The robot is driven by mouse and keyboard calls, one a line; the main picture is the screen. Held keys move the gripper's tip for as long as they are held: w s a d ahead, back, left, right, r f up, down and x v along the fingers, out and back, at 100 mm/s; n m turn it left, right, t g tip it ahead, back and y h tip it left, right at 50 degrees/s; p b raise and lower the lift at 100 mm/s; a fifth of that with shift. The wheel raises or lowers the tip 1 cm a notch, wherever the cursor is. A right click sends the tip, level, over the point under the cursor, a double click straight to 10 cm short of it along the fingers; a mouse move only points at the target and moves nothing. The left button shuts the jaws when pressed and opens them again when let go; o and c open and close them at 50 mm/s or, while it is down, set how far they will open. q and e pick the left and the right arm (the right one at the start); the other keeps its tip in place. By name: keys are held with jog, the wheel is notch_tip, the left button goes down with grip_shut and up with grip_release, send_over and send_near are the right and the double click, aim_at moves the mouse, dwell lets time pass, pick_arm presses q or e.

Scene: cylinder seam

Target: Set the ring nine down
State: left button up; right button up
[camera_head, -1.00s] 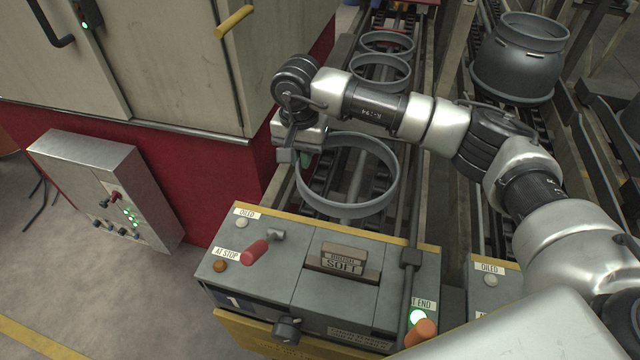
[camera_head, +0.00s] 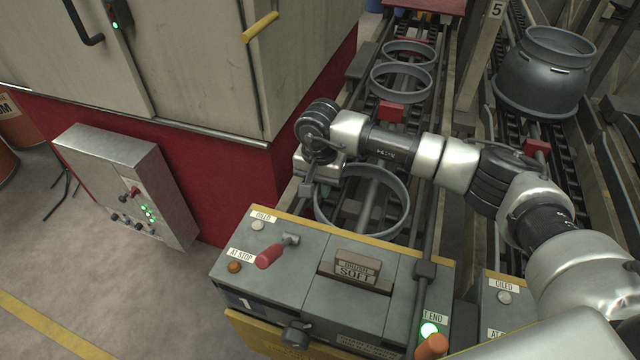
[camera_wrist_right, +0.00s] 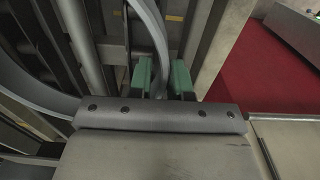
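A large grey ring (camera_head: 404,215) is at the near end of the left roller track (camera_head: 430,130), just behind the control box. My right gripper (camera_head: 322,191) is at the ring's left rim, pointing down. In the right wrist view the ring's wall (camera_wrist_right: 152,35) runs between the two green finger pads (camera_wrist_right: 164,80), which are shut on it. The ring looks about level and low over the rollers; whether it touches them I cannot tell. No number shows on it. My left gripper is out of view.
Two more grey rings (camera_head: 401,99) lie farther up the track, beyond a red block (camera_head: 391,111). The control box (camera_head: 315,262) with levers stands in front. A red and beige cabinet (camera_head: 210,75) is close on the left. A grey vessel (camera_head: 541,88) stands on the right track.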

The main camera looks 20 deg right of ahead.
notch_tip(320, 180, up, 12)
jog(key=shift+r, duration=0.15)
dwell(0.6)
